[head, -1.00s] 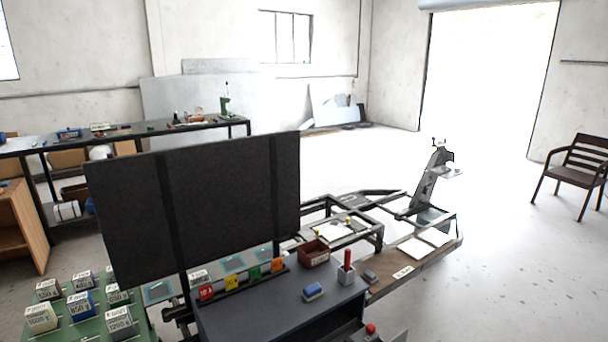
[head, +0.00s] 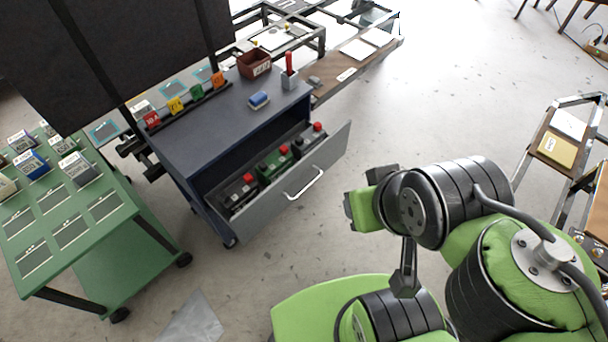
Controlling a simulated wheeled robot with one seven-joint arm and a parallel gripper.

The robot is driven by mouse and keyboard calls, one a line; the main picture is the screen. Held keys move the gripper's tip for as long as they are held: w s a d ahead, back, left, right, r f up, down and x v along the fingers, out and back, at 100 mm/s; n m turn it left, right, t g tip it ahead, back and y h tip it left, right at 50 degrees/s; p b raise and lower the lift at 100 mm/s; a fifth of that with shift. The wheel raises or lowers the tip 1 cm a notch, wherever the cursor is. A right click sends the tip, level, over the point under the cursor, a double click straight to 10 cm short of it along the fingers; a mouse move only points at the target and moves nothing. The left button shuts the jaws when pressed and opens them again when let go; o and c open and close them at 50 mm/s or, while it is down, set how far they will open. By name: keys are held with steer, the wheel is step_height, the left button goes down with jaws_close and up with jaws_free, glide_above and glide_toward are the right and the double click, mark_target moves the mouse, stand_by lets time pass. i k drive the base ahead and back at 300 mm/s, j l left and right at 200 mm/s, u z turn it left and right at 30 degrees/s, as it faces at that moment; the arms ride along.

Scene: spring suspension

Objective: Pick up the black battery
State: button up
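A black battery (head: 238,194) with a red cap stands at the left end of the open grey drawer (head: 303,186) of the dark blue cart. A green battery (head: 272,166) stands in the middle of the drawer. Another dark battery (head: 306,141) with a red cap stands at its right end. The drawer's front panel hides their lower parts. My green and black arm is folded at the lower right, apart from the drawer. I cannot make out the fingers of my gripper or whether it holds anything.
The cart top (head: 220,130) holds a blue sponge-like block (head: 259,100), a brown bin (head: 254,65) and a cup (head: 289,80) with a red-handled item. A green table (head: 90,245) with several boxes stands at the left. Open floor lies between the drawer and my arm.

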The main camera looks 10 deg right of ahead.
mark_target(236, 198)
steer(key=i+j+u, duration=0.2)
steer(key=j, duration=0.25)
steer(key=j+u, duration=0.2)
steer(key=j, duration=0.2)
steer(key=i+j+u, duration=0.15)
steer(key=j, duration=0.25)
steer(key=i+j+u, duration=0.4)
steer(key=j, duration=0.3)
steer(key=i, duration=0.1)
